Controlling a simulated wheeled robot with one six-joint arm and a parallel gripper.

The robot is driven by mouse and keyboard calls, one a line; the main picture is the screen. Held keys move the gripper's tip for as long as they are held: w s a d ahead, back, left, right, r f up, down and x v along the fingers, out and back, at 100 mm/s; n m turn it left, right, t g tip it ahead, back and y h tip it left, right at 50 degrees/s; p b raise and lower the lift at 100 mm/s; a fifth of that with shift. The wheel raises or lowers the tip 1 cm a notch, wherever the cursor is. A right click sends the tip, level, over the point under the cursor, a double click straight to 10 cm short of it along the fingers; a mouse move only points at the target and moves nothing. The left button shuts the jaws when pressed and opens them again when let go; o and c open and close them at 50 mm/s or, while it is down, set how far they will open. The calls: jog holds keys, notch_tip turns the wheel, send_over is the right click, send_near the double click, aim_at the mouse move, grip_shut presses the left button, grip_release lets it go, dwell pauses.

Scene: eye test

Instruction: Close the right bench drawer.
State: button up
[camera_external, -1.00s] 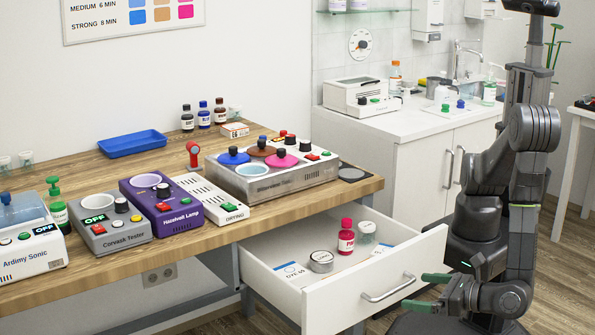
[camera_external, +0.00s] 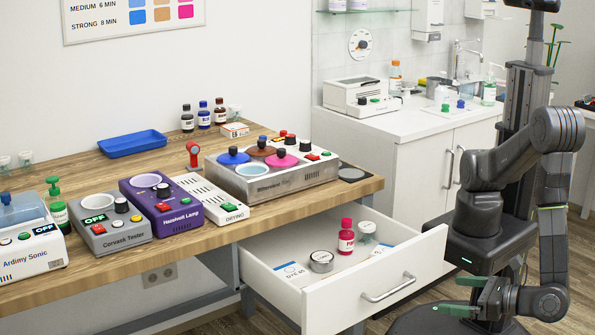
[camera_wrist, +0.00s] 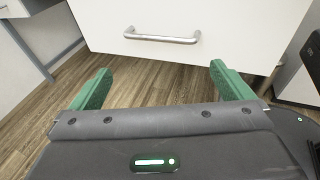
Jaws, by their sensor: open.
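The right bench drawer (camera_external: 337,307) is white and stands pulled out under the right end of the wooden bench. Its metal bar handle (camera_external: 389,288) is on the front panel and also shows in the wrist view (camera_wrist: 162,37). Inside the drawer are a red bottle (camera_external: 346,238), two small jars and cards. My gripper (camera_external: 462,294) has green fingers and is open and empty, to the right of the drawer front and apart from it. In the wrist view my gripper (camera_wrist: 162,85) faces the drawer front, with the handle ahead between the two fingers.
The bench top (camera_external: 290,208) carries several devices and a blue tray (camera_external: 132,143). A white cabinet (camera_external: 420,170) with a sink counter stands behind the drawer. A bench leg (camera_wrist: 30,45) shows at upper left in the wrist view. Open wooden floor lies below.

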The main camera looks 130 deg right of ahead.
jog(key=shift+v, duration=0.8)
